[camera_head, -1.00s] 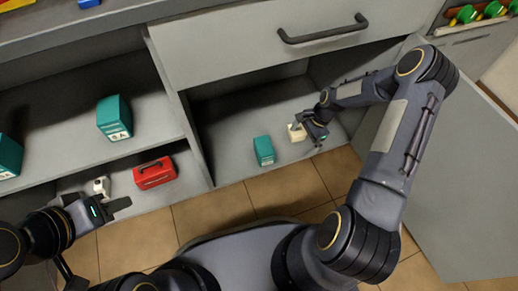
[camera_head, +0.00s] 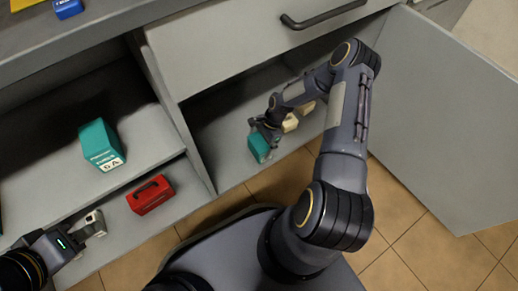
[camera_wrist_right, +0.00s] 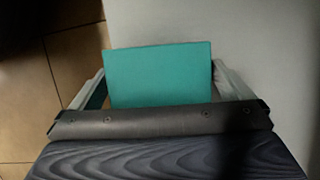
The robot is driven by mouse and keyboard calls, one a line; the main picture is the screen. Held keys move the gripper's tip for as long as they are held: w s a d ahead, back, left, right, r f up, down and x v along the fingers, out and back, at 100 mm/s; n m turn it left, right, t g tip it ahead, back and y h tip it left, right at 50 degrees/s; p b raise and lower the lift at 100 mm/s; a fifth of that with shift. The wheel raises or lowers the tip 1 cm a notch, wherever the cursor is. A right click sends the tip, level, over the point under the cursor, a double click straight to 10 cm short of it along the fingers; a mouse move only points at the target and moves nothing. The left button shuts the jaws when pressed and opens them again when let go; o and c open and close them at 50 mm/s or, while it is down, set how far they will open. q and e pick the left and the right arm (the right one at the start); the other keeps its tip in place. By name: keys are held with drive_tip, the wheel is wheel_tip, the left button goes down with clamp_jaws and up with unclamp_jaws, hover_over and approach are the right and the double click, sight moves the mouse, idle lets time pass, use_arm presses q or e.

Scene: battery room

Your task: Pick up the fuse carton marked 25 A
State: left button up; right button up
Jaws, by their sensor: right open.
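A teal carton (camera_head: 259,148) stands on the floor of the right cabinet compartment; its marking cannot be read here. My right gripper (camera_head: 264,128) is at this carton. In the right wrist view the carton's plain teal face (camera_wrist_right: 160,72) lies between the two open fingers, with the right side close to a finger. Another teal carton (camera_head: 99,143) stands on the upper left shelf, its label tilted and seeming to end in A, the number unclear. My left gripper (camera_head: 88,233) is at the lower left, beside a small white object; its jaw opening is unclear.
A red case (camera_head: 150,194) lies on the lower left shelf, near a small white object (camera_head: 97,217). A cabinet divider (camera_head: 185,125) is left of the right compartment. An open door (camera_head: 440,120) stands at right.

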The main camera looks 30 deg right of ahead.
sight(254, 156)
drive_tip(key=b+x, duration=0.1)
drive_tip(key=x, duration=0.2)
use_arm(q)
drive_tip(key=shift+f, duration=0.9)
use_arm(e)
drive_tip(key=shift+c, duration=0.4)
drive_tip(key=c, duration=1.1)
drive_tip(key=shift+o, duration=0.2)
use_arm(q)
drive_tip(key=shift+r, duration=0.1)
use_arm(e)
drive_tip(key=shift+r, duration=0.15)
